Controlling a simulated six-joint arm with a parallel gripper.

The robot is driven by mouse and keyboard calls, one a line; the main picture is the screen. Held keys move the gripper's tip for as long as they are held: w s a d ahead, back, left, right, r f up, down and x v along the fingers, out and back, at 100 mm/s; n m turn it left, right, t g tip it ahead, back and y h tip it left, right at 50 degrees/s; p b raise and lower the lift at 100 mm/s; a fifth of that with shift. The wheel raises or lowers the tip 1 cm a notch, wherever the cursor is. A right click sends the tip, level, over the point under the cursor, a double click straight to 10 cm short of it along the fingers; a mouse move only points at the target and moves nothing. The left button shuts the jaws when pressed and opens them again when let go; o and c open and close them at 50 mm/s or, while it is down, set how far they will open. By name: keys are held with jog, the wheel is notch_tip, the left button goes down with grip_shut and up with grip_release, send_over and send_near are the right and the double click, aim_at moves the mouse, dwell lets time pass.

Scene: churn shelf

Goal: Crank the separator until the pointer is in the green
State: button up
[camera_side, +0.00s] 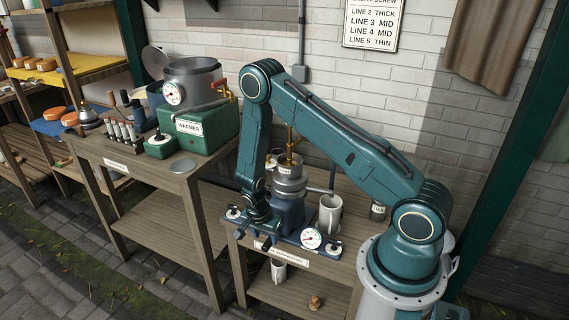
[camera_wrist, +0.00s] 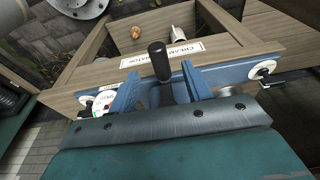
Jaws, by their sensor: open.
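The separator (camera_side: 290,185) stands on a blue base on the wooden bench, with a metal bowl and a brass top. Its white round dial (camera_side: 311,238) faces the front; the pointer is too small to read. The dial also shows in the wrist view (camera_wrist: 104,100), partly behind a finger. A black crank grip (camera_wrist: 158,58) stands up between the blue fingers of my gripper (camera_wrist: 160,76), with gaps at its sides. My gripper (camera_side: 260,222) is open, low at the front left of the separator. It hides part of the crank in the side view.
A metal jug (camera_side: 330,214) stands right of the separator. A green warmer (camera_side: 195,128) with a pot sits on the bench to the left. A white cup (camera_side: 279,270) and a small brown object (camera_side: 315,302) are on the lower shelf. A wall sign (camera_side: 373,22) lists lines.

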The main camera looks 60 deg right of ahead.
aim_at(267, 243)
jog(key=shift+x, duration=2.5)
jog(key=shift+f, duration=0.3)
jog(key=c, duration=1)
